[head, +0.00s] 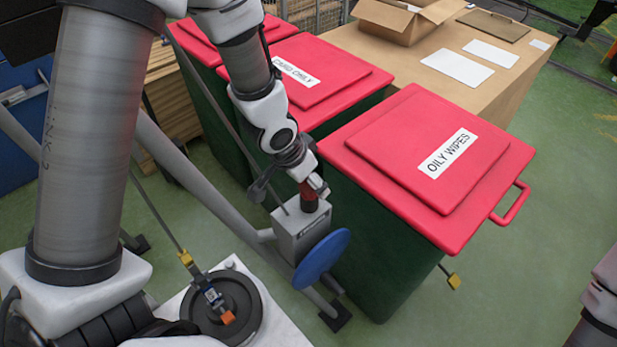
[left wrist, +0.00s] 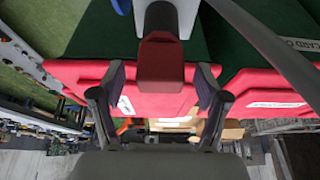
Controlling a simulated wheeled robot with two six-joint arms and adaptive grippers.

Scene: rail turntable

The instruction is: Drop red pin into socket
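The red pin (head: 308,198) stands upright at the top of a grey box (head: 300,232) with a label on its side. Its lower end is hidden, so I cannot tell how deep it sits. My left gripper (head: 291,188) is over the box with its fingers spread. In the left wrist view the red pin (left wrist: 162,62) is between the two fingers of the left gripper (left wrist: 160,82), with a gap showing on each side. I cannot make out a separate socket opening. My right gripper is out of view; only part of my right arm shows at the right edge.
A blue disc (head: 321,258) is on the box's right side. A dark round turntable (head: 246,318) with an orange-tipped piece is below left. A red-lidded "OILY WIPES" bin (head: 390,150) stands close right; other red-lidded bins are behind. Green floor is open at right.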

